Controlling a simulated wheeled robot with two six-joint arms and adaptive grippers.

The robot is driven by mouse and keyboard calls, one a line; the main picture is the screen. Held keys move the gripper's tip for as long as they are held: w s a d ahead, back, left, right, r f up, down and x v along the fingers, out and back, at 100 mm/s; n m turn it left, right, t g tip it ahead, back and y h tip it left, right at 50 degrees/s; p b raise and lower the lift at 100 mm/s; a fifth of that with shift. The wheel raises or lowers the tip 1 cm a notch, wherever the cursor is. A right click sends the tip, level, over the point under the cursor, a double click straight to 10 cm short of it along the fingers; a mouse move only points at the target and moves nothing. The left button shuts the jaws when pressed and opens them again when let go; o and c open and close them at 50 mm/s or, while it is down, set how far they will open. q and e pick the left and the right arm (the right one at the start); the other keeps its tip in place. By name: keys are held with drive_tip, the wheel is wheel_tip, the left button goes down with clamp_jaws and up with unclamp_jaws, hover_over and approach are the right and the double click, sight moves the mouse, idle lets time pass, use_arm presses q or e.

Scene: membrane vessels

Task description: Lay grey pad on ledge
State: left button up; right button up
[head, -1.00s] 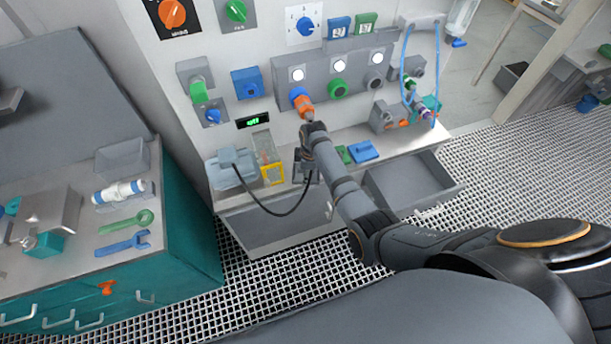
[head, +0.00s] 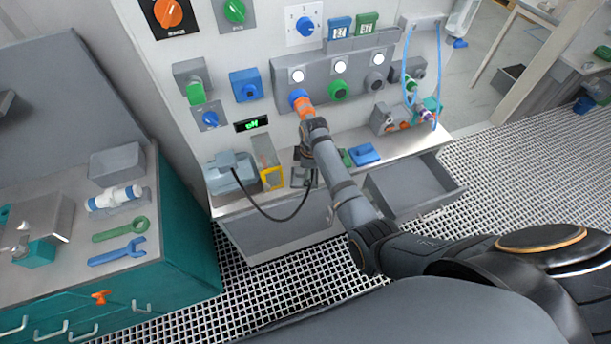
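My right arm reaches from the lower right to the wall bench. My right gripper (head: 304,167) points down over the ledge (head: 405,145), the light shelf below the wall panel. A small grey piece, likely the grey pad (head: 302,179), shows right under the fingers, close to the ledge surface. The wrist hides part of the gripper, so I cannot tell whether the fingers are shut on the piece or whether it touches the ledge. A blue pad (head: 365,153) and a green pad (head: 347,158) lie on the ledge to the right. My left gripper is not in view.
A yellow-framed holder (head: 272,178) and a grey-blue device (head: 231,173) with a black cable stand left of the gripper. An open drawer (head: 413,188) juts out below the ledge. A teal cabinet (head: 183,240) with wrenches stands at left.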

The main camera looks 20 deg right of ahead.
drive_tip(key=r, duration=0.4)
drive_tip(key=shift+s+d+r, duration=0.1)
drive_tip(key=shift+s+r, duration=0.1)
drive_tip(key=shift+s, duration=0.1)
drive_tip(key=shift+s, duration=0.1)
